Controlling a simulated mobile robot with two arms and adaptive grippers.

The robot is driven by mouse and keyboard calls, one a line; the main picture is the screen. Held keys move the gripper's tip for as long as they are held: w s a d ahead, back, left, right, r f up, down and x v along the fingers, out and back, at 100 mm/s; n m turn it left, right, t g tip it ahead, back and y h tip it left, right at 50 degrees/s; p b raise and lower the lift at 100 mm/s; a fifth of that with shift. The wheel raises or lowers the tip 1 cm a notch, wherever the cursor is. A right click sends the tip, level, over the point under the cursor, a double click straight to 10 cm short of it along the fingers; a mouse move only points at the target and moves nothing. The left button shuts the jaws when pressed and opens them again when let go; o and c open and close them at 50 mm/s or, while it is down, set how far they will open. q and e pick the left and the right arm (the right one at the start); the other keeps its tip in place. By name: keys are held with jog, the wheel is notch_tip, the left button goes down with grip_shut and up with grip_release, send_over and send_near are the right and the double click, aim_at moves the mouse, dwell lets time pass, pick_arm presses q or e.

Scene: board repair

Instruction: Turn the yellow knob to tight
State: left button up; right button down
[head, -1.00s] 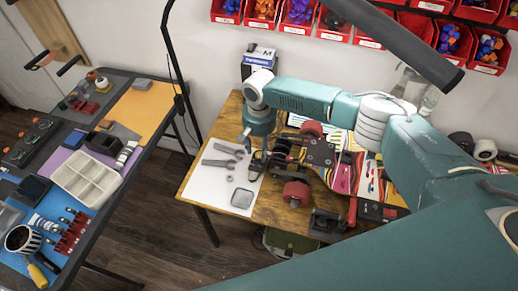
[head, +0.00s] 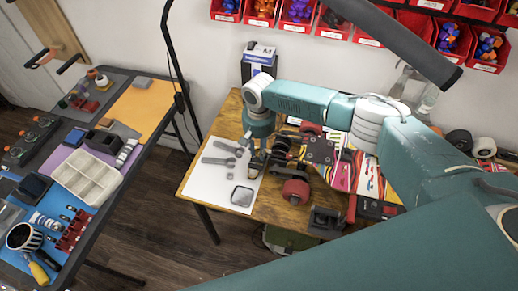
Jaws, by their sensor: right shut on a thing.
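My right gripper (head: 247,147) hangs at the end of the teal arm, over the right edge of the white mat (head: 208,188) and beside the wheels of the upturned skateboard (head: 318,150). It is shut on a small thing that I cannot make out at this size. I cannot pick out the yellow knob; it may be hidden by the gripper or the wrist. My left gripper is out of view.
Wrenches (head: 221,147) and a small square dish (head: 241,196) lie on the mat. A dark red wheel (head: 295,193) and a black holder (head: 326,221) are at the wooden table's front. Red bins (head: 297,18) hang behind. A second table with a cream tray (head: 86,178) stands left.

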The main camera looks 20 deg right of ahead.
jog(key=n, duration=0.4)
jog(key=shift+w+r, duration=0.1)
jog(key=shift+w, duration=0.05)
jog(key=c, duration=1.5)
grip_release()
jog(key=shift+c, duration=0.2)
notch_tip(320, 180, up, 12)
